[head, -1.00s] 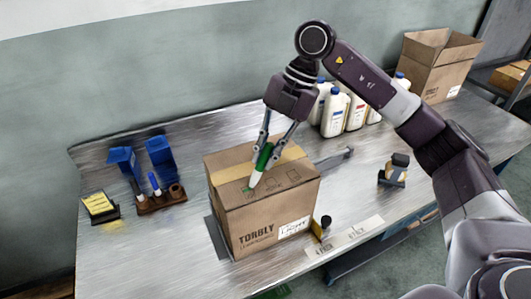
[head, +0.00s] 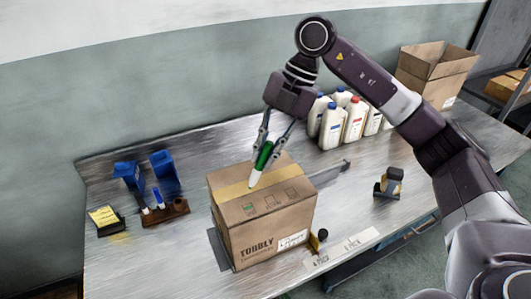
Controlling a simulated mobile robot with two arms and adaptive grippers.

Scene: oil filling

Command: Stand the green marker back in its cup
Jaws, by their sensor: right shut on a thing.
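The green marker (head: 262,158) is held in my right gripper (head: 264,149), which is shut on it. The marker is tilted, its white end pointing down and slightly left, and in the picture it overlaps the top of the cardboard box. I cannot tell whether its end touches the box. A brown wooden holder (head: 166,216) stands on the table at the left, with a blue-topped marker (head: 159,199) and another marker (head: 144,207) upright in it, and a round cup (head: 180,205) at its right end. My left gripper is out of view.
The closed cardboard box (head: 262,225) stands mid-table. Blue bins (head: 165,174) and a yellow note pad (head: 104,217) are near the holder. Several white bottles (head: 333,125) and an open carton (head: 436,75) are at the back right. A tape dispenser (head: 388,184) stands at the right.

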